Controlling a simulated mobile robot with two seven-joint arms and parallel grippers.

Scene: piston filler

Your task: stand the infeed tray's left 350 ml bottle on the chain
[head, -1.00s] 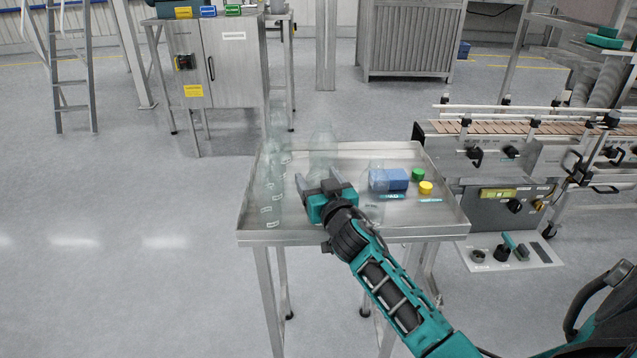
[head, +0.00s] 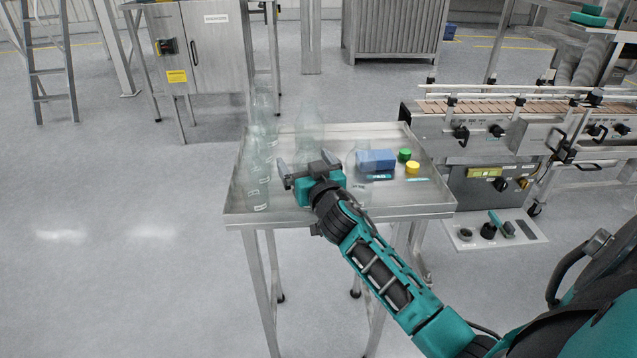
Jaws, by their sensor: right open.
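The infeed tray (head: 420,207) is a metal table with a raised rim. Several clear, see-through bottles (head: 257,178) stand along its left side, overlapping one another. Another clear bottle (head: 308,125) stands towards the back, behind my right gripper. One more clear bottle (head: 362,185) stands right of the gripper. Sizes cannot be read, so I cannot tell which are 350 ml. My right gripper (head: 305,168) is open and empty over the tray, between the left bottles and the right one. The brown chain (head: 500,107) runs along the conveyor at the right. My left gripper is not in view.
A blue box (head: 377,160), a green cap (head: 404,155) and a yellow cap (head: 412,168) are on the tray's right side. Rails run along the chain. A control panel (head: 485,180) sits below the conveyor. A steel cabinet (head: 210,55) stands behind. Floor left of the tray is clear.

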